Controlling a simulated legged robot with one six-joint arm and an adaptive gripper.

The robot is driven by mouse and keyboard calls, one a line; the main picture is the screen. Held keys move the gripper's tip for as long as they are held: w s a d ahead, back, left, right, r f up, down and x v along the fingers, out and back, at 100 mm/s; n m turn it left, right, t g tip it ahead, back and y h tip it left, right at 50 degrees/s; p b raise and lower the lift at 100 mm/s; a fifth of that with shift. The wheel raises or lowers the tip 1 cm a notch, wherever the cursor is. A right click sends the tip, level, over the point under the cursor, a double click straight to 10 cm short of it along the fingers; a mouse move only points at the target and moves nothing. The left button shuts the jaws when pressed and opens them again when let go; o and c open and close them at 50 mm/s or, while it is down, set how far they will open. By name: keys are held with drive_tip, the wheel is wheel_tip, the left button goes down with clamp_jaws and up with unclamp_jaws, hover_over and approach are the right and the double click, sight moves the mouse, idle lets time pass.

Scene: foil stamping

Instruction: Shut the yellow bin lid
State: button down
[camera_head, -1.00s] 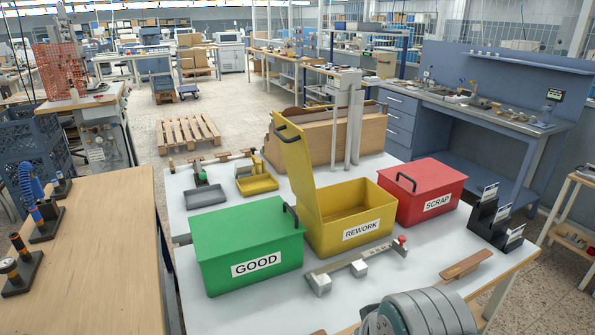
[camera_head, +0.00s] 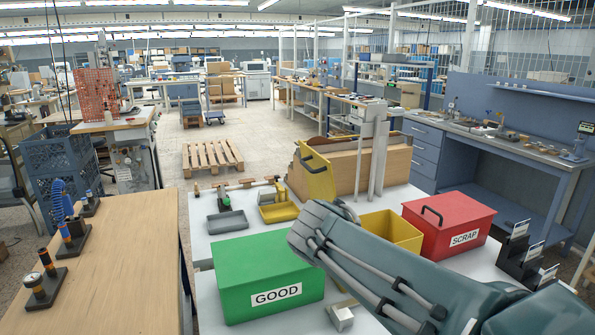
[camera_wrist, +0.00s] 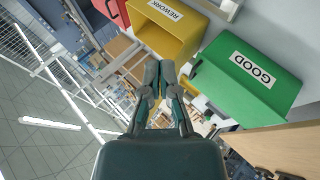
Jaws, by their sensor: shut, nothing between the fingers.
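The yellow bin (camera_head: 398,228) stands on the white table between the green and red bins, open at the top. Its yellow lid (camera_head: 316,176) is raised, tilted back, with a dark handle at its upper edge. My arm crosses in front of it and hides the lid's lower part and much of the bin. In the wrist view, the yellow bin (camera_wrist: 180,37) appears upside down with its REWORK label. My gripper (camera_wrist: 158,68) is shut and empty there, its tips overlapping the bin's edge in the picture. Contact cannot be told.
The green GOOD bin (camera_head: 262,265) is left of the yellow bin and the red SCRAP bin (camera_head: 452,218) right of it, both lidded. A grey tray (camera_head: 227,222) and small yellow tray (camera_head: 279,212) lie behind. A black card holder (camera_head: 522,250) stands at the right.

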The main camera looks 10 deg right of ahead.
drive_tip(key=w+a+r+n+t+h, duration=0.15)
drive_tip(key=w+a+n+t, duration=0.25)
drive_tip(key=w+a, duration=0.55)
drive_tip(key=w+a+r+n+t+h, duration=0.1)
drive_tip(key=w+a+r+n+t, duration=0.3)
drive_tip(key=w+a, duration=0.6)
drive_tip(key=w+d+m, duration=0.1)
drive_tip(key=w+d, duration=0.9)
drive_tip(key=shift+d+f+t, duration=0.15)
drive_tip(key=shift+f+t, duration=0.05)
drive_tip(key=shift+t, duration=0.1)
